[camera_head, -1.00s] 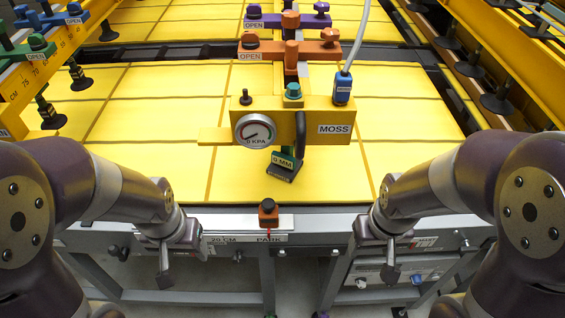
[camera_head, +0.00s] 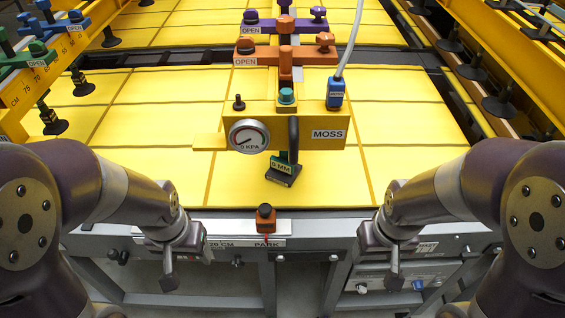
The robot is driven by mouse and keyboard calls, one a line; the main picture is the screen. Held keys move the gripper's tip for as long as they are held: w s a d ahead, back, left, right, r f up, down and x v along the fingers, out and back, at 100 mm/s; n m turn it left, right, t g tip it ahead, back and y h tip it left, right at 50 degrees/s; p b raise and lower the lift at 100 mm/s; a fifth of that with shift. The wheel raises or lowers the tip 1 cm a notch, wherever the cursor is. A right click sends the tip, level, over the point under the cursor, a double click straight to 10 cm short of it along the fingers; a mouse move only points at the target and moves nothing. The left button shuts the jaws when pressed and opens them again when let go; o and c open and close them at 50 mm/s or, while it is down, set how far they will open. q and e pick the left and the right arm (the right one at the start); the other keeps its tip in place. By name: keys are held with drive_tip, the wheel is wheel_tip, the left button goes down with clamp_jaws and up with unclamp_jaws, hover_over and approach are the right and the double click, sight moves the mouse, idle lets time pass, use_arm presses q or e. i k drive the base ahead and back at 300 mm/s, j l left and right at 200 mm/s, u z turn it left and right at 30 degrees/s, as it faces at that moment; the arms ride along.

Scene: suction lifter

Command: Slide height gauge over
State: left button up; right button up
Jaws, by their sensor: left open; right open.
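An orange slider with a dark knob (camera_head: 265,218) sits on a pale scale strip (camera_head: 220,228) along the front rail, by the labels "20 CM" and "PARK". I cannot tell for sure whether this is the height gauge. My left gripper (camera_head: 168,280) hangs in front of the rail, to the left of the slider, open and empty. My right gripper (camera_head: 394,280) hangs in front of the rail, to the right of it, open and empty. Neither touches the slider.
A yellow lifter head (camera_head: 312,132) marked "MOSS" stands above yellow sheets (camera_head: 410,120), with a pressure dial (camera_head: 248,136), a dark handle (camera_head: 293,139) and a small "MM" block (camera_head: 283,170). Yellow beams with suction cups (camera_head: 498,104) flank both sides.

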sight(280, 171)
drive_tip(key=l+u, duration=0.15)
drive_tip(key=u, duration=1.6)
drive_tip(key=k+l+u, duration=0.1)
drive_tip(key=l, duration=0.3)
drive_tip(key=k+l, duration=0.35)
drive_tip(key=k+l+u, duration=0.15)
drive_tip(key=l, duration=0.3)
drive_tip(key=k, duration=0.1)
